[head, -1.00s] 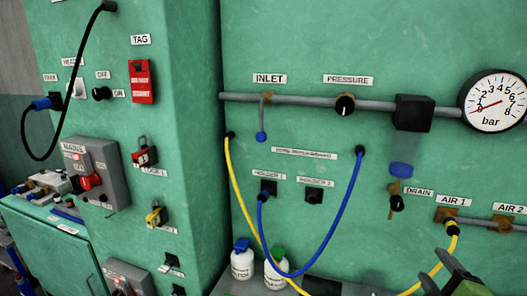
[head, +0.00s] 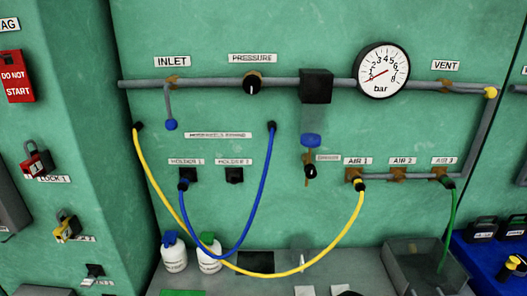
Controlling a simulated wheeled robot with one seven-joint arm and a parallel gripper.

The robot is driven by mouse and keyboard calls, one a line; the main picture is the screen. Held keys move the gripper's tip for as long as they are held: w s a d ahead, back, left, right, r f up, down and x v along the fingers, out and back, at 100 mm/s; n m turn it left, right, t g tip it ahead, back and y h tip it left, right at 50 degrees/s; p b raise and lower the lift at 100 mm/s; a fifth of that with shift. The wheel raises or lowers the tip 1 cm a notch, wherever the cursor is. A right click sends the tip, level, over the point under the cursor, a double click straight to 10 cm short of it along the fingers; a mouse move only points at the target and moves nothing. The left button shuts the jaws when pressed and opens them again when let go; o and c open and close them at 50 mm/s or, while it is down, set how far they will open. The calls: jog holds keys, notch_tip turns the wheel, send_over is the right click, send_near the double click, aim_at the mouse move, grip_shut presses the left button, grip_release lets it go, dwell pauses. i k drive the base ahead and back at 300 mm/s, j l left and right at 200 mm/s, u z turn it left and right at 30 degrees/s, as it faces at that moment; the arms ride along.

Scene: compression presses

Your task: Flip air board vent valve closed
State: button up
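The vent valve (head: 446,84) is on the grey pipe under the VENT label (head: 445,65), at the upper right of the head view. Its lever appears to lie along the pipe to the right, ending in a yellow knob (head: 490,92). The pipe bends downward close to that knob. My gripper is not in the head view now, so its state and its distance from the valve are hidden. Nothing is touching the vent lever.
The gauge (head: 381,70) is left of the vent; its red needle points lower left. The inlet lever (head: 169,108) hangs down with a blue knob. Yellow, blue and green hoses hang below. A grey bin (head: 405,282) and a blue tray (head: 475,262) with locks sit lower right.

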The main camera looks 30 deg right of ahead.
aim_at(490, 92)
jog(key=z, duration=1)
